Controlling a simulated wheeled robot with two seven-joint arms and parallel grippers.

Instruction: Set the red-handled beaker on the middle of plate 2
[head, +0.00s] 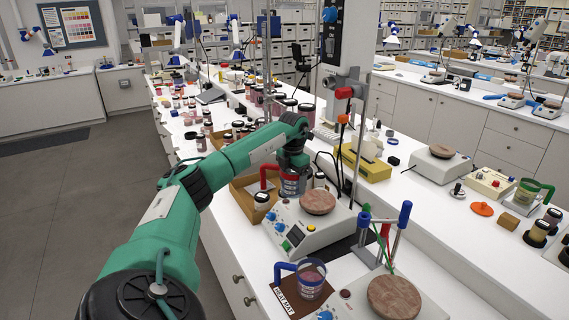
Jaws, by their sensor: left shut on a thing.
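The red-handled beaker (290,187) is a clear vessel with a red handle (264,174) on its left side, by the brown tray. My left gripper (292,168) comes down over it from the green arm and is shut on it; the fingertips are mostly hidden. I cannot tell whether the beaker's base is off the surface. Just right of it is a hotplate with a round brownish top (318,202). A second such hotplate top (394,297) is nearer, at the bottom. I cannot read a number on either. My right gripper is not in view.
A blue-handled beaker (311,285) stands on a dark mat at the front. A stand with upright rods (358,130) rises behind the middle hotplate. Both nearer hotplate tops are bare.

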